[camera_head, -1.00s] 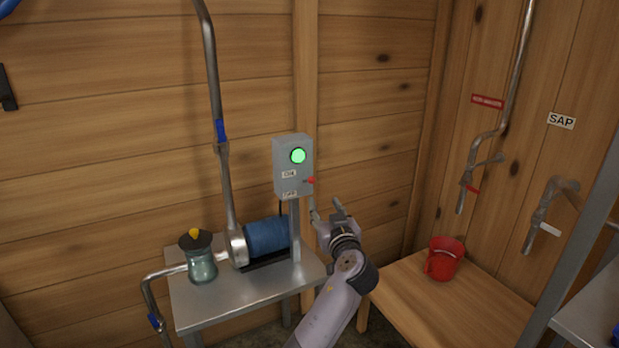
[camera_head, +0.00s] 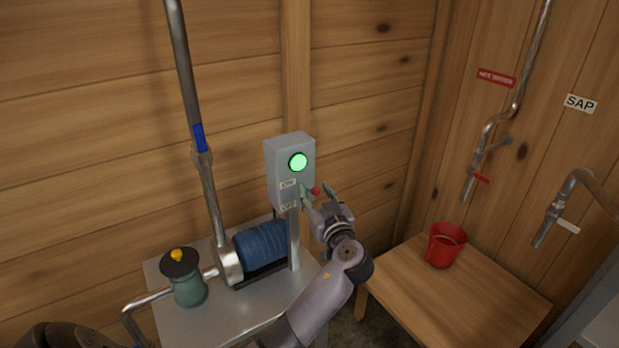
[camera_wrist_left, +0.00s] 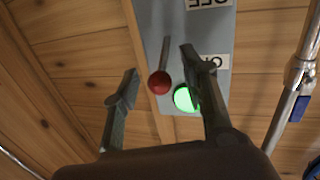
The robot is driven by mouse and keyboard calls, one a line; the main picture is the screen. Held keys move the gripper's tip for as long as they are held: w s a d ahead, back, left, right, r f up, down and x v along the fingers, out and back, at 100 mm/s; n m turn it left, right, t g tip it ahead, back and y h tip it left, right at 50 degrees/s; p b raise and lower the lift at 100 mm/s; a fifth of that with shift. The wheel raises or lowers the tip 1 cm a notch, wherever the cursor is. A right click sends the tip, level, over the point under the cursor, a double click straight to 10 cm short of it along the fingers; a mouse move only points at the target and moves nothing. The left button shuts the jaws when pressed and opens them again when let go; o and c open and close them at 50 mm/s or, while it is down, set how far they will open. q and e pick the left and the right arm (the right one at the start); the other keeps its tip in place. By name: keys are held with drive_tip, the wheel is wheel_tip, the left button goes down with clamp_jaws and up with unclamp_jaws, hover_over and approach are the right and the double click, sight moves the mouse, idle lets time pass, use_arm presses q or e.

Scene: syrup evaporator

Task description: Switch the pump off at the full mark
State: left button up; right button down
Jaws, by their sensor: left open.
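The grey pump switch box (camera_head: 284,168) stands on a post, with a lit green lamp (camera_head: 298,162) and ON and OFF labels. Its lever has a red knob (camera_head: 315,190) on the box's right side. My left gripper (camera_head: 317,196) is open at the knob. In the left wrist view, the red knob (camera_wrist_left: 159,83) shows between the two open fingers, and the green lamp (camera_wrist_left: 186,99) is partly behind one finger. I cannot tell whether a finger touches the lever. The blue pump motor (camera_head: 261,246) sits on a metal stand below the box.
A teal jar-like pump part with a dark lid (camera_head: 187,285) is on the metal stand (camera_head: 235,318). A red bucket (camera_head: 445,246) stands on a wooden bench (camera_head: 470,300) at right, below pipes with valves and a SAP label (camera_head: 580,103). A metal pipe (camera_head: 185,80) rises at left.

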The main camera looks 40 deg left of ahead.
use_arm(q)
drive_tip(key=shift+w+a, duration=0.15)
drive_tip(key=shift+a, duration=0.05)
drive_tip(key=shift+d+r, duration=0.1)
drive_tip(key=shift+c, duration=0.6)
clamp_jaws()
